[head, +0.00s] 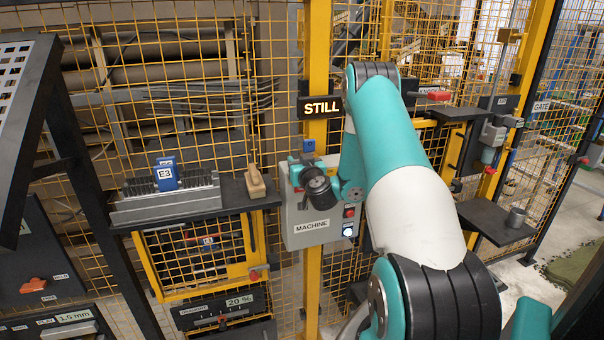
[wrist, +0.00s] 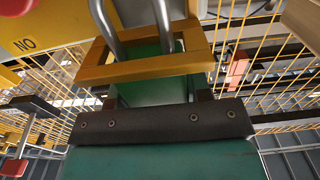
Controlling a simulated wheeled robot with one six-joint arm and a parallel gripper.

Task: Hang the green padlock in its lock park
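The green padlock (wrist: 150,90) is in the wrist view, upper middle, with its thick grey metal shackle (wrist: 163,25) running up out of the picture. A yellow bracket (wrist: 140,70), which looks like the lock park, lies across the padlock near the shackle. I cannot tell whether the shackle hangs on it or only passes by. My gripper (wrist: 156,96) has its dark fingers at both sides of the padlock body and seems shut on it. In the head view my gripper is at the machine box by the yellow post; the padlock is hidden there.
The grey MACHINE box (head: 312,226) is on the yellow post (head: 317,60), under a lit STILL sign (head: 321,107). A shelf with a wooden block (head: 255,182) stands left. Yellow mesh fencing surrounds this spot. A yellow plate marked NO (wrist: 30,42) is close at the left.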

